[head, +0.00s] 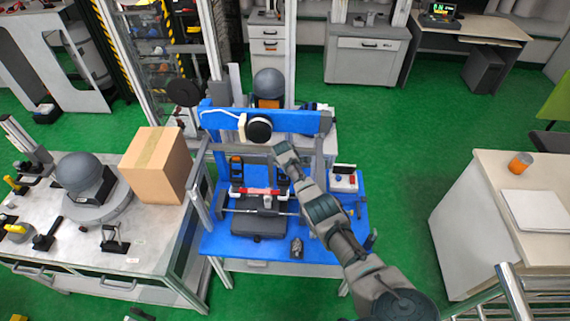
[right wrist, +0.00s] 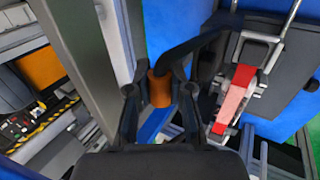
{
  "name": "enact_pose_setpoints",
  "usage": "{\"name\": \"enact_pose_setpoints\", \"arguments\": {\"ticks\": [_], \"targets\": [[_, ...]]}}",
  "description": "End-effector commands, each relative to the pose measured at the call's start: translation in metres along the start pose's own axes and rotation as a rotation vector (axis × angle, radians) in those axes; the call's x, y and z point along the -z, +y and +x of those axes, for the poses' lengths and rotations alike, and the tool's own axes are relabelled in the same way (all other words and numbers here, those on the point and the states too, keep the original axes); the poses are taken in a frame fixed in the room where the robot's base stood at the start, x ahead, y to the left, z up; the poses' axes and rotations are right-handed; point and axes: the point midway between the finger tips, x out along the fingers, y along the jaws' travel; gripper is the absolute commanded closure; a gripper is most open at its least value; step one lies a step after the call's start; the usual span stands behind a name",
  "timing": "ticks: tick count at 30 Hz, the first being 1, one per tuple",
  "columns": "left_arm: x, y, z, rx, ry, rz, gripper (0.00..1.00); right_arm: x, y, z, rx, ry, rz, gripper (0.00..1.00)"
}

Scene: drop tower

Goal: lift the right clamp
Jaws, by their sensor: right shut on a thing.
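The right clamp (right wrist: 205,45) has a black lever arm and an orange grip (right wrist: 160,90) at its end. In the right wrist view, my right gripper (right wrist: 160,78) is shut on this orange grip, one finger on each side. In the head view, my right gripper (head: 284,152) reaches in from the lower right and covers much of the right clamp. The left clamp (head: 237,166), dark with orange, stands upright on the blue rig. A red and white bar (head: 258,191) lies across the fixture between the clamps. My left gripper is not in view.
A blue crossbeam (head: 290,121) with a round black part stands close behind my right gripper. Grey uprights flank the fixture. A cardboard box (head: 155,165) and a grey domed part (head: 84,171) are on the left bench. Blue tabletop (head: 225,242) is partly bare in front.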

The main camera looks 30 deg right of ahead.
Motion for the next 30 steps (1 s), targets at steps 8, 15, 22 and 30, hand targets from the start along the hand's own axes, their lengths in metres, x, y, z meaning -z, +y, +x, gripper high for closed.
{"name": "enact_pose_setpoints", "arguments": {"ticks": [8,15,22,30], "targets": [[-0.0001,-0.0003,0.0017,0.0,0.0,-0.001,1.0,0.0038,0.0003,-0.001,-0.007,0.006,0.0,1.0],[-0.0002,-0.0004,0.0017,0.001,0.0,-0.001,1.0,0.0039,0.0007,-0.0017,-0.008,0.005,0.0,1.0],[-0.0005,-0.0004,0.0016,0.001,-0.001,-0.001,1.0,0.0034,0.0012,-0.0018,-0.008,0.005,0.0,0.7],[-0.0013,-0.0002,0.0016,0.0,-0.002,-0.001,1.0,0.0011,0.0018,-0.0007,-0.008,0.004,0.001,0.54]]}}
